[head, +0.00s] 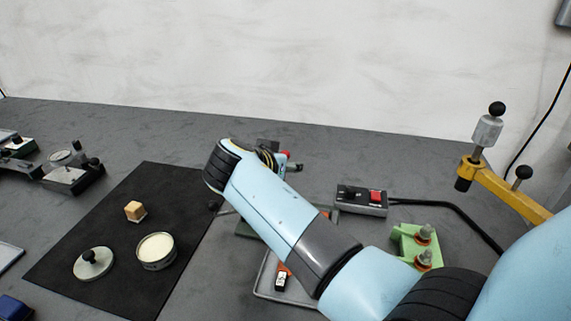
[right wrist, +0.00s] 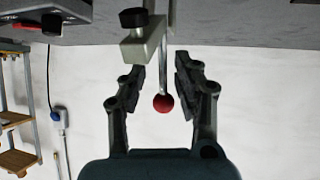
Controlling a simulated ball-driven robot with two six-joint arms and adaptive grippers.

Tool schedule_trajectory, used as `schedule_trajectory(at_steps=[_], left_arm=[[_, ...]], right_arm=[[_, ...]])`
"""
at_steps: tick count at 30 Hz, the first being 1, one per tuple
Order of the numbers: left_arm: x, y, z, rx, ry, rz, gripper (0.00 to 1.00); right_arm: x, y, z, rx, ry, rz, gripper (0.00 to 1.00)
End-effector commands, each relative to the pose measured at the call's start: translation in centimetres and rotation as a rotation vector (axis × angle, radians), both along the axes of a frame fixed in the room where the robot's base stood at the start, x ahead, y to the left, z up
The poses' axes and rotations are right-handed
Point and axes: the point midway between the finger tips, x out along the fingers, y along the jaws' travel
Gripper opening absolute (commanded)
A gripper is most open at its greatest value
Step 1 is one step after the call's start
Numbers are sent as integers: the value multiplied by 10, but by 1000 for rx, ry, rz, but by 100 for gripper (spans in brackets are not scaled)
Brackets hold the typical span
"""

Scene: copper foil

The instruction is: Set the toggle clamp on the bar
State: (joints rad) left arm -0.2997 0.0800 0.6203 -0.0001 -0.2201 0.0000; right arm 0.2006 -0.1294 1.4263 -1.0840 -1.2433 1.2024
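The toggle clamp's red ball (right wrist: 163,102) sits at the end of a thin metal rod in the right wrist view. The rod runs from a pale metal block (right wrist: 145,45) with a black knob (right wrist: 133,18) beside it. My right gripper (right wrist: 162,68) is open around the rod, one finger on each side, with visible gaps to both. In the head view my right arm hides most of the clamp; a bit of red (head: 286,154) shows past the wrist. I cannot tell the bar apart from the other metal parts. My left gripper is out of view.
A black mat (head: 110,220) holds a round tin (head: 156,252), a knobbed lid (head: 92,264) and a small block (head: 135,210). A grey tray (head: 268,291) lies under my arm. A switch box (head: 361,202), green holder (head: 405,240) and yellow arm (head: 510,191) stand to the right.

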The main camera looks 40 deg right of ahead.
Motion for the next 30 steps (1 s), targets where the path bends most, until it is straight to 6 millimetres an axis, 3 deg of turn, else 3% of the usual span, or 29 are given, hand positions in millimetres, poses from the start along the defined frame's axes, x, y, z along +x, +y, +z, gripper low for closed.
schedule_trajectory(at_steps=[2,13,24,30], left_arm=[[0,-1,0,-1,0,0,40],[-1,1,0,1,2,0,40],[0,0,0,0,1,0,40],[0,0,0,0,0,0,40]], right_arm=[[0,1,0,1,0,1,43],[1,1,8,2,-2,2,43],[1,1,78,3,-3,0,43],[0,1,98,2,1,1,43]])
